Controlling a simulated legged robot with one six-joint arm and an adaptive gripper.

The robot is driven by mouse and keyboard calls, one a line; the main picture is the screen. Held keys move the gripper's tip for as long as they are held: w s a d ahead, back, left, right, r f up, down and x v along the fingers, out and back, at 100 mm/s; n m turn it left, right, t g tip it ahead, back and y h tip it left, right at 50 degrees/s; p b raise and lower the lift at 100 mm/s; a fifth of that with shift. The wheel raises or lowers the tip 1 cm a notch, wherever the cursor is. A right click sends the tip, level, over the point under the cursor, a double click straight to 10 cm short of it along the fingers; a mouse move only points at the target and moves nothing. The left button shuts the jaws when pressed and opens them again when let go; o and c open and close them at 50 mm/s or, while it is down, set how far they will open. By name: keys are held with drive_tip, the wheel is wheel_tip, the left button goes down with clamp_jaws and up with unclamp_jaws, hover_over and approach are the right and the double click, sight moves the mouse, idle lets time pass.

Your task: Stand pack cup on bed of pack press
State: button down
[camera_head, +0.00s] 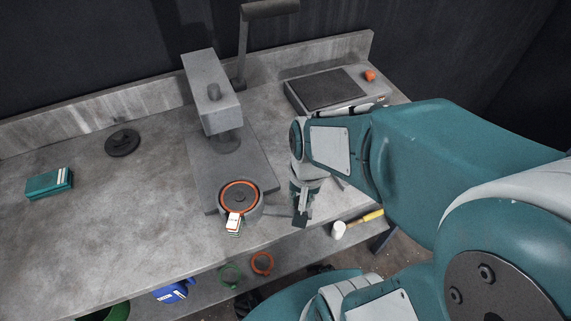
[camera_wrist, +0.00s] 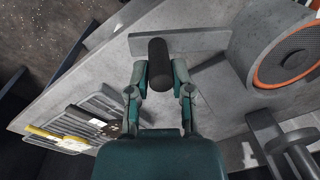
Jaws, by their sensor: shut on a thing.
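The pack cup (camera_head: 258,210) is a round grey cup with an orange ring and a dark disc inside its top. In the head view it is upright at the front of the grey bed (camera_head: 205,165) of the pack press (camera_head: 213,95), forward of the press head. I cannot tell whether its base touches the bed. The cup also shows at the upper right of the wrist view (camera_wrist: 248,50). My gripper (camera_head: 303,212) is right of the cup. In the wrist view my gripper (camera_wrist: 160,85) is shut on the dark grip (camera_wrist: 160,62) of the cup's handle.
A flat device (camera_head: 325,90) with an orange knob stands at the back right. A black disc (camera_head: 122,143) and a green box (camera_head: 48,183) lie at the left. A white-headed mallet (camera_head: 340,230) lies near the front edge. The left worktop has clear room.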

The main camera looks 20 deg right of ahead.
drive_tip(key=w, duration=0.2)
drive_tip(key=w+d, duration=0.1)
drive_tip(key=w, duration=0.1)
drive_tip(key=w+f, duration=0.1)
drive_tip(key=w, duration=0.2)
drive_tip(key=shift+d, duration=0.35)
drive_tip(key=shift+w+a+f, duration=0.1)
drive_tip(key=shift+w+a, duration=0.15)
drive_tip(key=shift+w, duration=0.25)
drive_tip(key=shift+w+a+f, duration=0.1)
drive_tip(key=shift+w+a, duration=0.1)
drive_tip(key=shift+w, duration=0.3)
drive_tip(key=shift+w+d+f, duration=0.1)
drive_tip(key=shift+w+d, duration=0.05)
drive_tip(key=shift+w, duration=0.4)
drive_tip(key=shift+w+d+f, duration=0.1)
drive_tip(key=shift+w+d, duration=0.05)
drive_tip(key=shift+w, duration=0.35)
drive_tip(key=shift+w+a+f, duration=0.1)
drive_tip(key=shift+w+f, duration=0.1)
drive_tip(key=shift+w, duration=0.3)
drive_tip(key=shift+w+a+f, duration=0.1)
drive_tip(key=shift+w+f, duration=0.1)
drive_tip(key=shift+w, duration=0.25)
drive_tip(key=shift+d, duration=0.1)
drive_tip(key=shift+c, duration=2.2)
unclamp_jaws()
